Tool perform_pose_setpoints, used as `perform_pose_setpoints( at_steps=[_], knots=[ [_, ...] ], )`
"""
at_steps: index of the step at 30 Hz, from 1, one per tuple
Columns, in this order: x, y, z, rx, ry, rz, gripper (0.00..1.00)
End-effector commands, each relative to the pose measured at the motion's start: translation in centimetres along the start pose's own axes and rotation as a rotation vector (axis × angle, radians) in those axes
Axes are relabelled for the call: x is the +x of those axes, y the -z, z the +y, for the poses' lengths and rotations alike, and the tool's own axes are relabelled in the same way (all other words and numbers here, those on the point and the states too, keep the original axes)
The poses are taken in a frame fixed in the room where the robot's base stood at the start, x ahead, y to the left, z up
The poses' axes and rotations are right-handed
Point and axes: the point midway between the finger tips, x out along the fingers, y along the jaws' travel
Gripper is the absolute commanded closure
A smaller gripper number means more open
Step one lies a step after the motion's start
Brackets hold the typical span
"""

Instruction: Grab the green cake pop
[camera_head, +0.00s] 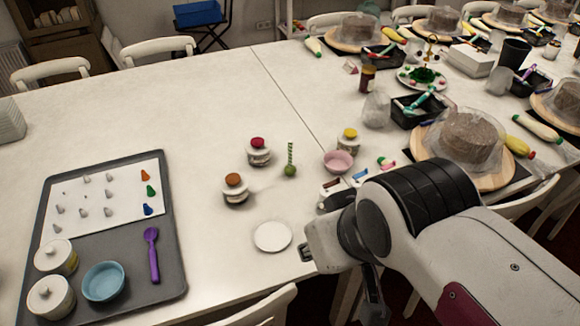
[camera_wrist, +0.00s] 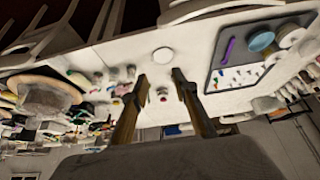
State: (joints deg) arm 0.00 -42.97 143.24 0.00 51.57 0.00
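The green cake pop (camera_head: 290,169) is a small green ball with a green-and-white striped stick pointing up. It stands on the white table (camera_head: 215,90) between the jars and the pink bowl in the head view. I cannot make it out in the wrist view. My gripper (camera_wrist: 160,76) is open and empty, its two fingers apart in the wrist view. In the head view my gripper is at the table's near edge, closer to the camera and right of the cake pop, well apart from it.
Jars with red (camera_head: 258,150), orange (camera_head: 236,187) and yellow (camera_head: 348,139) lids and a pink bowl (camera_head: 338,161) surround the cake pop. A white plate (camera_head: 272,237) lies nearer. A grey tray (camera_head: 110,232) is left; a cake turntable (camera_head: 490,180) is right. The left rear table is clear.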

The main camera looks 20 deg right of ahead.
Motion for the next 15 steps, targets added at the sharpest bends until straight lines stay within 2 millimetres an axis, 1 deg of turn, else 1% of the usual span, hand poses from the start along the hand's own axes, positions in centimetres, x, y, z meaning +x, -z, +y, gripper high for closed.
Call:
perform_pose_setpoints(
  at_steps=[5, 8, 11, 14, 15],
  knots=[
    [0.0, 0.2, -0.1, 0.000, 0.003, 0.003, 0.72],
    [0.2, 0.9, -0.3, 0.002, 0.011, 0.012, 0.72],
    [0.4, 2.2, -0.8, 0.004, 0.026, 0.030, 0.72],
    [0.9, 4.2, -1.4, 0.010, 0.048, 0.057, 0.72],
    [1.1, 5.1, -1.7, 0.014, 0.057, 0.071, 0.72]
  ],
)
